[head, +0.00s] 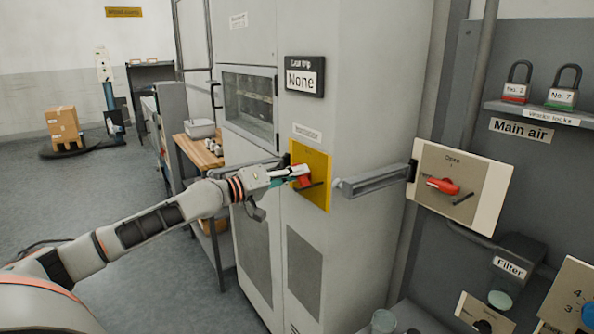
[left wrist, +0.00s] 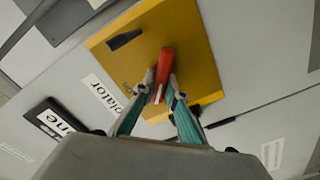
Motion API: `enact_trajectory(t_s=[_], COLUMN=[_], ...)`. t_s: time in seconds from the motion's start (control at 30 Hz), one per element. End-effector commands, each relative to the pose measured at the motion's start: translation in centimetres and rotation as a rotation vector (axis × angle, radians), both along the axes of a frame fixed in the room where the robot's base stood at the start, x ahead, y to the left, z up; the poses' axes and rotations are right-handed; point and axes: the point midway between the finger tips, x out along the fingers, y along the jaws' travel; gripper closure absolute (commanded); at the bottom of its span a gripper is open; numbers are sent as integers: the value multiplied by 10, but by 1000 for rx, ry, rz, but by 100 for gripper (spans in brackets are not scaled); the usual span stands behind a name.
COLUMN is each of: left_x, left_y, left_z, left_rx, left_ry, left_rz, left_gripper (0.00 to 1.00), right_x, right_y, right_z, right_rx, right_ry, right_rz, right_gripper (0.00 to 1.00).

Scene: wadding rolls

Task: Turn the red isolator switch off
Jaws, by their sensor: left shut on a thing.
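The red isolator switch handle (head: 304,181) stands on a yellow plate (head: 317,165) on the front of the grey cabinet. My left gripper (head: 298,172) reaches it from the left, and its fingers hide part of the handle. In the left wrist view the red handle (left wrist: 165,66) lies between the two fingertips of my left gripper (left wrist: 164,90), on the yellow plate (left wrist: 195,60). The fingers are shut on the handle. A dark bar (left wrist: 124,39) sits on the plate beside it. My right gripper is not in view.
A sign reading None (head: 304,77) hangs above the plate. A grey bar handle (head: 375,181) juts out to its right. Further right are a Main air panel with a red lever (head: 442,186), two padlocks (head: 562,90) on a shelf and a Filter unit (head: 508,267). Open floor lies left.

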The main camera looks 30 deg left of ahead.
Motion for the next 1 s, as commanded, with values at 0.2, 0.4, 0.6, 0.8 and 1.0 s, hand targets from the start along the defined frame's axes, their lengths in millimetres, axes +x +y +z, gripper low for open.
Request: enact_trajectory(t_s=[0.2, 0.4, 0.6, 0.8, 1.0], left_x=[1, 1, 1, 1, 2], left_y=[3, 3, 4, 4, 4], left_z=[1, -1, -3, -5, -5], left_rx=[-192, -358, -496, -591, -643], left_ry=[75, 145, 201, 241, 262], left_rz=[3, 2, 2, 3, 2], left_gripper=[100, 100, 100, 100, 100], right_x=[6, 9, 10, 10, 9], right_y=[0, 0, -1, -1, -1], right_z=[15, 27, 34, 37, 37], right_rx=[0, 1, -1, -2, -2], right_ry=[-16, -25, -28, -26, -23], right_rz=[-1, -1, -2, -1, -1], right_gripper=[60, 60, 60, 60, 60])
